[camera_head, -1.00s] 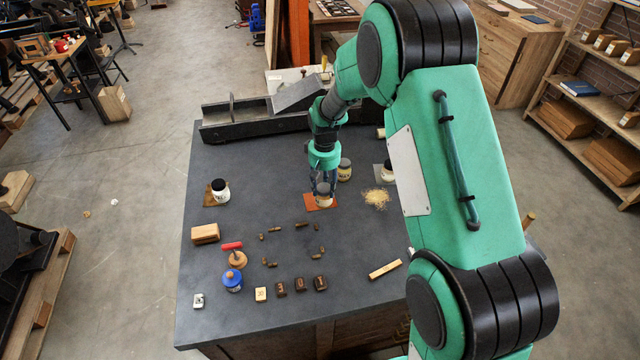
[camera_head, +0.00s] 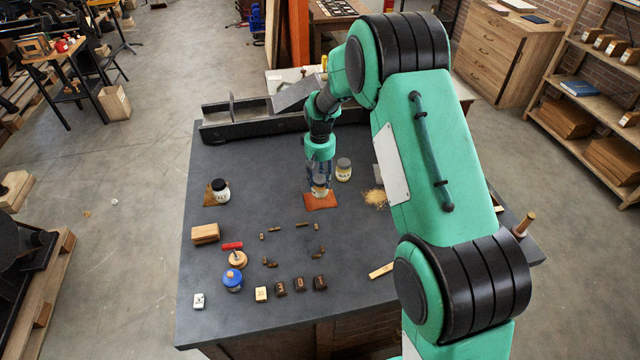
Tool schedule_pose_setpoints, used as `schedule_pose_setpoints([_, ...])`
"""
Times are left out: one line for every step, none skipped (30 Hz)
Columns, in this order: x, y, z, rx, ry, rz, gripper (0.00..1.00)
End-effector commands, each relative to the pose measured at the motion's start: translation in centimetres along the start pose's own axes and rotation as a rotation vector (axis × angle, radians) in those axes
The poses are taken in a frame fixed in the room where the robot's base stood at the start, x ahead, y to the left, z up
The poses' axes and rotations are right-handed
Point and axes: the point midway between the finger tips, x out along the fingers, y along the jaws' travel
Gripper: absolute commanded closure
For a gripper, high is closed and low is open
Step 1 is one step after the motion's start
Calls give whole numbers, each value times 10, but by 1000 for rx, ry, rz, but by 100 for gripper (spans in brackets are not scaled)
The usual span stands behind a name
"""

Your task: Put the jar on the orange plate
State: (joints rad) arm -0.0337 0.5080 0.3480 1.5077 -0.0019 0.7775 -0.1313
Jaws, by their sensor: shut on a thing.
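My gripper (camera_head: 320,180) points down at the middle of the table and is shut on a small pale jar with a dark label (camera_head: 320,187). The gripper's fingers cover part of the jar. The orange plate (camera_head: 321,204) lies flat on the dark table, and the jar shows over its far part. I cannot tell whether the jar touches the plate or hangs just above it. A similar jar with a dark lid (camera_head: 343,169) stands just behind and right of the plate.
A black-lidded white jar (camera_head: 221,190) stands on a brown plate at left. A grey plate (camera_head: 380,173) and a pile of shavings (camera_head: 375,198) lie at right, near my arm. Wooden blocks, a blue-lidded jar (camera_head: 232,280) and small pieces lie in front.

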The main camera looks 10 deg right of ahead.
Motion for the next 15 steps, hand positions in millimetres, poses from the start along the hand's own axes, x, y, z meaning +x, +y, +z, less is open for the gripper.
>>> schedule_pose_setpoints([6, 0, 1, 0, -2, 0, 100])
schedule_pose_setpoints([9, 0, 1, 0, -2, 0, 100])
schedule_pose_setpoints([14, 0, 1, 0, -2, 0, 100])
schedule_pose_setpoints([17, 0, 1, 0, -2, 0, 100])
schedule_pose_setpoints([20, 0, 0, 0, -2, 0, 100])
schedule_pose_setpoints([23, 0, 0, 0, -1, 0, 100])
schedule_pose_setpoints([25, 0, 0, 0, -1, 0, 100])
schedule_pose_setpoints([26, 0, 0, 0, -1, 0, 100])
schedule_pose_setpoints([27, 0, 0, 0, 0, 0, 100])
schedule_pose_setpoints([27, 0, 0, 0, 0, 0, 100])
schedule_pose_setpoints([27, 0, 0, 0, 0, 0, 100])
schedule_pose_setpoints([27, 0, 0, 0, 0, 0, 100])
schedule_pose_setpoints([27, 0, 0, 0, 0, 0, 100])
schedule_pose_setpoints([27, 0, 0, 0, 0, 0, 100])
schedule_pose_setpoints([27, 0, 0, 0, 0, 0, 100])
